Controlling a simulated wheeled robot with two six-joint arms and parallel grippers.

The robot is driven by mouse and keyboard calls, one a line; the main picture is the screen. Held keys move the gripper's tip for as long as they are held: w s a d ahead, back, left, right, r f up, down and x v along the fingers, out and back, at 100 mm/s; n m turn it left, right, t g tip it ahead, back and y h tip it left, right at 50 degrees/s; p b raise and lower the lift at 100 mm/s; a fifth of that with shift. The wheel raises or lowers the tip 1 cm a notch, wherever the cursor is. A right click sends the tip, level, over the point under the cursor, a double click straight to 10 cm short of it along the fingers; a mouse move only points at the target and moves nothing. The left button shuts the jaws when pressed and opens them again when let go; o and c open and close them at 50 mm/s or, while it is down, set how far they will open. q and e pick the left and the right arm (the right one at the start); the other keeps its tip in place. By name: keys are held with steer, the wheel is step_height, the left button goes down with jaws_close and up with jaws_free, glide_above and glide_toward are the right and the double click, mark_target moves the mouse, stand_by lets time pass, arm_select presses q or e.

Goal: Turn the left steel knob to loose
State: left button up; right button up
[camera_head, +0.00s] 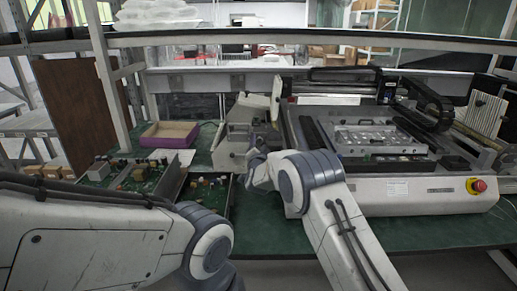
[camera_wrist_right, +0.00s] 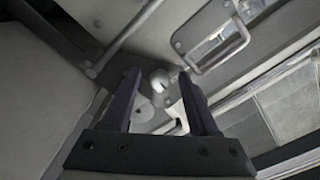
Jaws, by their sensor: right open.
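My right gripper (camera_wrist_right: 158,76) is open in the right wrist view, its two dark fingers spread apart. A round steel knob (camera_wrist_right: 160,82) with a dark mark shows in the gap between the fingertips. Contact with it cannot be told. A second pale round part (camera_wrist_right: 142,109) lies just below and left of it, partly behind a finger. In the head view the right gripper (camera_head: 254,160) is at the front of a grey metal fixture (camera_head: 230,152), and the knobs cannot be made out there. My left arm comes in at the lower left; its gripper is out of view.
A large flatbed machine (camera_head: 430,195) with a red stop button (camera_head: 478,185) stands right of the fixture. Green circuit boards (camera_head: 130,177) and a purple-edged tray (camera_head: 170,135) are on the left. In the wrist view a metal handle (camera_wrist_right: 225,50) is close at the upper right.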

steer(key=s+b, duration=0.1)
steer(key=s, duration=0.9)
steer(key=shift+s, duration=0.1)
steer(key=shift+c, duration=0.2)
steer(key=shift+c, duration=1.2)
steer(key=w+m+p, duration=0.1)
steer(key=w+m, duration=0.2)
steer(key=m, duration=0.3)
steer(key=w+m+p, duration=0.1)
steer(key=w+m, duration=0.3)
steer(key=m, duration=0.2)
steer(key=w+m, duration=0.3)
steer(key=m, duration=0.3)
steer(key=shift+w+r+p, duration=0.2)
steer(key=shift+w+p, duration=0.2)
jaws_close()
